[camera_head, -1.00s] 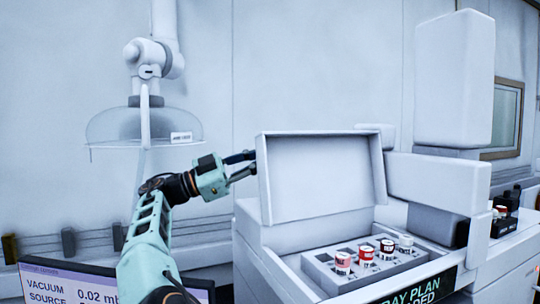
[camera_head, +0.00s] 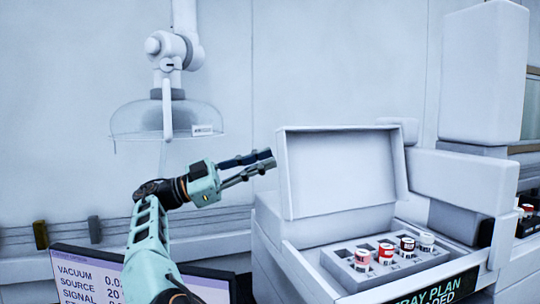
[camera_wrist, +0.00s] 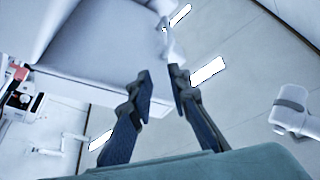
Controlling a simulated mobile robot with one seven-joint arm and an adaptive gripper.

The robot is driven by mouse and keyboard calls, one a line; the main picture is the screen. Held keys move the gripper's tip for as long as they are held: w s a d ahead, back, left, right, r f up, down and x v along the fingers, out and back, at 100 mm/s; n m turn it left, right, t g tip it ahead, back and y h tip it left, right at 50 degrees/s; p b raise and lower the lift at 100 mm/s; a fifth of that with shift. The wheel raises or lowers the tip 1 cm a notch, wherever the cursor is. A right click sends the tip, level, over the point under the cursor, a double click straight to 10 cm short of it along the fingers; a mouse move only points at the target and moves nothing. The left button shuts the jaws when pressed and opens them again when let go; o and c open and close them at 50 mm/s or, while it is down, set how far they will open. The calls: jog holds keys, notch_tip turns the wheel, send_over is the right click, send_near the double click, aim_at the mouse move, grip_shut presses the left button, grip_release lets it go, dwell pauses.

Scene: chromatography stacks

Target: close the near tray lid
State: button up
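The tray lid (camera_head: 342,175) is a pale grey, shallow box-like cover. It stands open and nearly upright at the back of the tray housing (camera_head: 268,225). The tray (camera_head: 345,275) below it is uncovered and holds several small vials with red, black and white labels (camera_head: 385,253). My gripper (camera_head: 271,160) points right, with its fingertips just left of the lid's upper left edge. I cannot tell whether they touch it. In the wrist view, the dark fingers (camera_wrist: 160,72) are apart with nothing between them, and a large pale panel, likely the lid (camera_wrist: 95,40), fills the upper left.
A monitor (camera_head: 75,270) stands at lower left below my arm. A clear hood (camera_head: 140,118) hangs from a jointed arm above left. A pale block-like unit (camera_head: 460,180) stands right of the lid. A dark sign (camera_head: 440,292) is at the tray's front. Open space lies left of the lid.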

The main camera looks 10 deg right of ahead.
jog(key=shift+p+v, duration=1.7)
jog(key=shift+v, duration=0.85)
jog(key=shift+s+f, duration=0.1)
jog(key=shift+s, duration=0.05)
